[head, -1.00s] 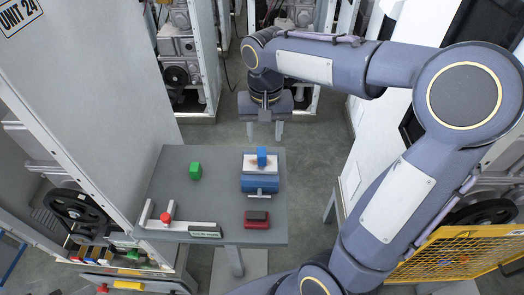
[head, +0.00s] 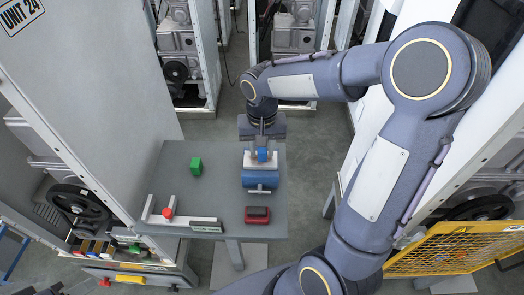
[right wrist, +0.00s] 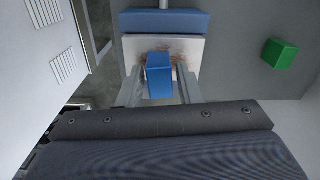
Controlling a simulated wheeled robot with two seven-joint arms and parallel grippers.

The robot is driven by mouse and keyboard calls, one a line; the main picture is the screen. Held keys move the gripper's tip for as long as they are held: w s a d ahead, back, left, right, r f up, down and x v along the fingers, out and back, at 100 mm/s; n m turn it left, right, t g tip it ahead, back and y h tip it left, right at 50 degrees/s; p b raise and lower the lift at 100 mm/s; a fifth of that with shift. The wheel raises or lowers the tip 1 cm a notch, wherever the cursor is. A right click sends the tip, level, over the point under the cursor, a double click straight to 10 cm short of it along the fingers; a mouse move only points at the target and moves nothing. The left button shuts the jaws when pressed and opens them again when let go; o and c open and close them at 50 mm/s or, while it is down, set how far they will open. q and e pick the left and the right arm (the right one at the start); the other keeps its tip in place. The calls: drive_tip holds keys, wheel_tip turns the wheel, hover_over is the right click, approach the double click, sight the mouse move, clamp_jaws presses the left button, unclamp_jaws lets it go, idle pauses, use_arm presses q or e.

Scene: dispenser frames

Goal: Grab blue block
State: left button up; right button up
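The blue block (head: 262,155) sits on the pale plate of a blue vise-like fixture (head: 259,180) on the grey table. My right gripper (head: 261,153) is over the block from the table's far edge, its two fingers pointing down. In the right wrist view the blue block (right wrist: 159,76) stands between the two open fingers (right wrist: 161,90), with a gap on each side; the fingers are not closed on it. My left gripper is not in view.
A green block (head: 196,166) stands on the table to the left. A red and black item (head: 257,215) and a pale L-shaped bracket with a red knob (head: 168,212) lie near the front. A tall grey cabinet (head: 90,90) bounds the left; a yellow mesh (head: 445,250) is at right.

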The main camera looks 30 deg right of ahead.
clamp_jaws()
drive_tip(key=shift+r, duration=0.1)
